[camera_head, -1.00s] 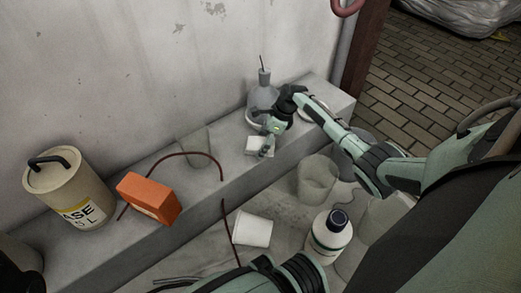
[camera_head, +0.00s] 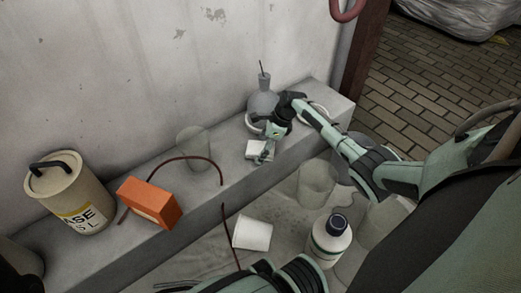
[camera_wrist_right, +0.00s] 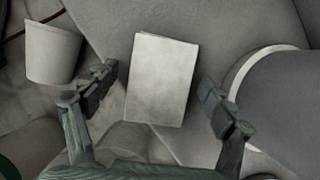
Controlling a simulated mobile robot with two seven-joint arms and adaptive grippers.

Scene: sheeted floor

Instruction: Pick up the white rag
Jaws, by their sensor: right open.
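The white rag (camera_head: 257,149) lies on the grey ledge as a small folded block near the ledge's front edge. In the right wrist view the rag (camera_wrist_right: 162,80) is a pale rectangle, seen between and beyond my fingers. My right gripper (camera_head: 266,153) is over the rag in the head view. In the wrist view the right gripper (camera_wrist_right: 158,92) is open, one finger on each side of the rag, with a gap on both sides. Whether the fingertips are down at its height I cannot tell. My left gripper is not seen.
A grey flask (camera_head: 262,101) stands just behind the rag. A white cup (camera_head: 252,232) and white bottle (camera_head: 329,238) are on the sheeted floor below.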

